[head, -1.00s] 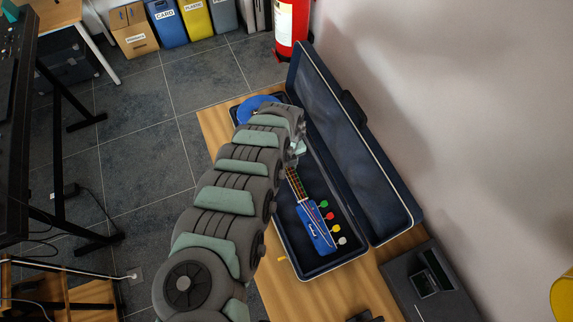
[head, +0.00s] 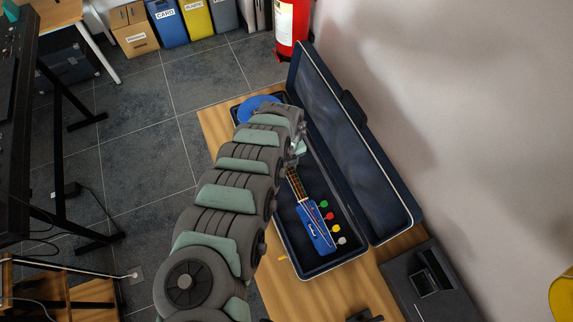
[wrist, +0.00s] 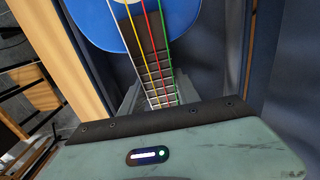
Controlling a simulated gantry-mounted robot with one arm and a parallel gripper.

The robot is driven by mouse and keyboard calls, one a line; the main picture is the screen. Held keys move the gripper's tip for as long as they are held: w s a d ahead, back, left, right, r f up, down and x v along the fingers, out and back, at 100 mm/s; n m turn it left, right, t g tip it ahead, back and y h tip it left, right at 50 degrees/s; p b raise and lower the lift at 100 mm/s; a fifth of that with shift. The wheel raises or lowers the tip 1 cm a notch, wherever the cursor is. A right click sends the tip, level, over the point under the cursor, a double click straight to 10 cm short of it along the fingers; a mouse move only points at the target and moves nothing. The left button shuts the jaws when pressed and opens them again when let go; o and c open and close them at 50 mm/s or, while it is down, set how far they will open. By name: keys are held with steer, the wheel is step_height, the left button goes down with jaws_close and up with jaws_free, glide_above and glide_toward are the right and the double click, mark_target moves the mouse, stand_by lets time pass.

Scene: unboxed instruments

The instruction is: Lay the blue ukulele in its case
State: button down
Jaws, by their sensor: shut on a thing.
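The blue ukulele (head: 318,232) lies lengthwise within the outline of the open dark blue case (head: 338,262) in the head view. Its headstock with coloured pegs points to the near end, and part of its blue body shows at the far end. My arm hides the middle of it. In the wrist view the blue body (wrist: 180,22) and the fretted neck (wrist: 147,58) run down to my gripper (wrist: 150,98), which is shut on the neck. Whether the ukulele touches the case floor, I cannot tell.
The case lid (head: 350,150) stands open on the right, by the wall. The case is on a wooden table (head: 215,125). A dark box-like device (head: 425,285) sits at the table's near right. A red extinguisher (head: 291,25) stands beyond the far end.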

steer(key=shift+f, duration=0.35)
stand_by(0.4)
steer(key=c, duration=0.8)
jaws_free()
step_height(320, 180, up, 10)
steer(key=shift+a+f+p, duration=0.1)
steer(key=shift+f+p, duration=0.05)
steer(key=shift+p, duration=0.3)
steer(key=shift+r, duration=0.55)
